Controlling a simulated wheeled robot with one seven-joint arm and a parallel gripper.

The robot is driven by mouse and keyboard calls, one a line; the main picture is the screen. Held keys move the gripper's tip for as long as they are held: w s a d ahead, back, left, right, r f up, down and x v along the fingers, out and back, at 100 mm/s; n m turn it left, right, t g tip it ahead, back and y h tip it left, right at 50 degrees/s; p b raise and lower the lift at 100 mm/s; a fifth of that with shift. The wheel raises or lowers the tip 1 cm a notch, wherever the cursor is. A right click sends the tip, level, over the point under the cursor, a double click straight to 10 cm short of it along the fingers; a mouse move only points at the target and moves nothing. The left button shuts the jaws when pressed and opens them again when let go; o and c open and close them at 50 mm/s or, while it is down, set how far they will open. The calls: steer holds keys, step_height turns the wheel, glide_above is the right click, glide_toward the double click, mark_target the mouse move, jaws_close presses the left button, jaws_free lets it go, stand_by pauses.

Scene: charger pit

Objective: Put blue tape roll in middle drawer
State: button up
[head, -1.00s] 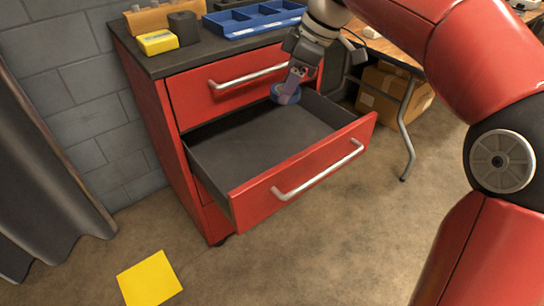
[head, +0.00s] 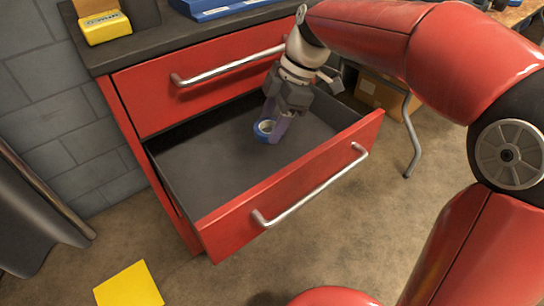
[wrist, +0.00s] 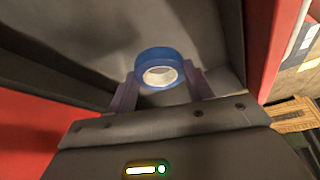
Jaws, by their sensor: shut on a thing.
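The blue tape roll (head: 266,130) is between the fingers of my gripper (head: 276,124), inside the open middle drawer (head: 205,165). It also shows in the wrist view (wrist: 160,68), between the two purple fingers of my gripper (wrist: 163,85). My gripper is shut on it and points down into the drawer. The drawer is pulled well out and its grey inside is otherwise empty. I cannot tell whether the roll touches the drawer floor.
The closed top drawer (head: 150,108) has a silver handle close beside my wrist. A yellow box (head: 105,27) and a blue tray (head: 215,8) stand on the cabinet top. A yellow sheet (head: 129,287) lies on the floor. Cardboard boxes (head: 380,95) sit under the table.

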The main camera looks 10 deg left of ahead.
mark_target(267, 166)
step_height(267, 166, down, 10)
steer(key=shift+f+b, duration=0.2)
steer(key=shift+b, duration=0.7)
steer(key=shift+f, duration=0.2)
steer(key=o, duration=0.9)
steer(key=shift+o, duration=0.2)
steer(key=shift+r, duration=0.1)
steer(key=p+v, duration=0.2)
steer(key=v, duration=1)
steer(key=shift+r+p, duration=0.15)
steer(key=shift+p, duration=0.2)
